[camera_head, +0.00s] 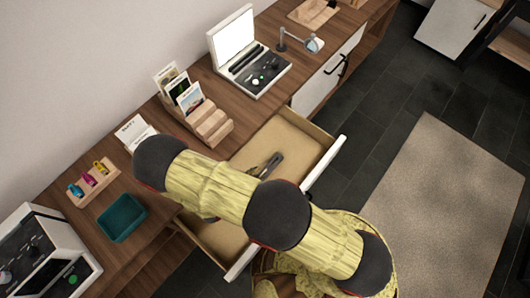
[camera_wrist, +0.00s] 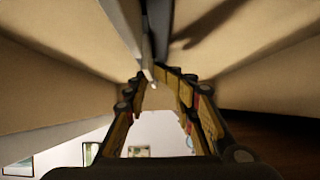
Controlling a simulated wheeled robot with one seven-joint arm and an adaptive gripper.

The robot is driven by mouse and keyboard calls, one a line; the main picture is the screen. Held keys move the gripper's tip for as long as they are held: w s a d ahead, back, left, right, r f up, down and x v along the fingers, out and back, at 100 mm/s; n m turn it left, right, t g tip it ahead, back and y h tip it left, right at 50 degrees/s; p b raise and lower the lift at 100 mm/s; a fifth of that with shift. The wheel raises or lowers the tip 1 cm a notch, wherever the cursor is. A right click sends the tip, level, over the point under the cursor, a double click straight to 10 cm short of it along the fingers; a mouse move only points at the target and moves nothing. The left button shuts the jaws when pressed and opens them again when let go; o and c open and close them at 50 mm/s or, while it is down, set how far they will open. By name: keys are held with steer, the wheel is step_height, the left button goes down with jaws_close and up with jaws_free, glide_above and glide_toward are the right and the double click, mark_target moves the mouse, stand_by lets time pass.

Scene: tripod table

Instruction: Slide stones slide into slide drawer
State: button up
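The drawer (camera_head: 297,140) stands pulled out from the wooden desk; its beige inside is partly covered by my arm. A long grey object (camera_head: 265,166) shows inside it; what it is I cannot tell. Several picture cards stand in a wooden rack (camera_head: 211,124); I cannot tell whether one is the stones slide. In the head view my arm hides most of my gripper. In the wrist view my gripper's fingers (camera_wrist: 154,80) reach close together at their far ends, amid beige surfaces and a grey strip. Whether they touch or hold anything is unclear.
A teal tray (camera_head: 122,219) and a wooden holder (camera_head: 92,184) with small coloured items stand left on the desk. A white-lidded case (camera_head: 252,80) and a lamp (camera_head: 311,44) stand to the right. Dark floor and a beige rug (camera_head: 440,210) lie in front.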

steer(key=shift+a, duration=0.15)
step_height(320, 180, up, 8)
steer(key=r+p, duration=0.1)
steer(key=p, duration=0.6)
steer(key=w+d+r+m+h+b, duration=0.1)
steer(key=w+d+r+m+b, duration=0.1)
steer(key=w+d+r+m, duration=0.4)
steer(key=w+d+r+m+t+h+b, duration=0.1)
steer(key=w+d+r+m+h+b, duration=0.1)
steer(key=w+d+r+m, duration=0.4)
steer(key=w+d+m, duration=0.5)
steer(key=w, duration=0.2)
steer(key=shift+w+d+r+m+b, duration=0.25)
steer(key=shift+d+r+m+b, duration=0.05)
steer(key=shift+d+r, duration=0.1)
step_height(320, 180, up, 9)
steer(key=p, duration=0.8)
stand_by(0.5)
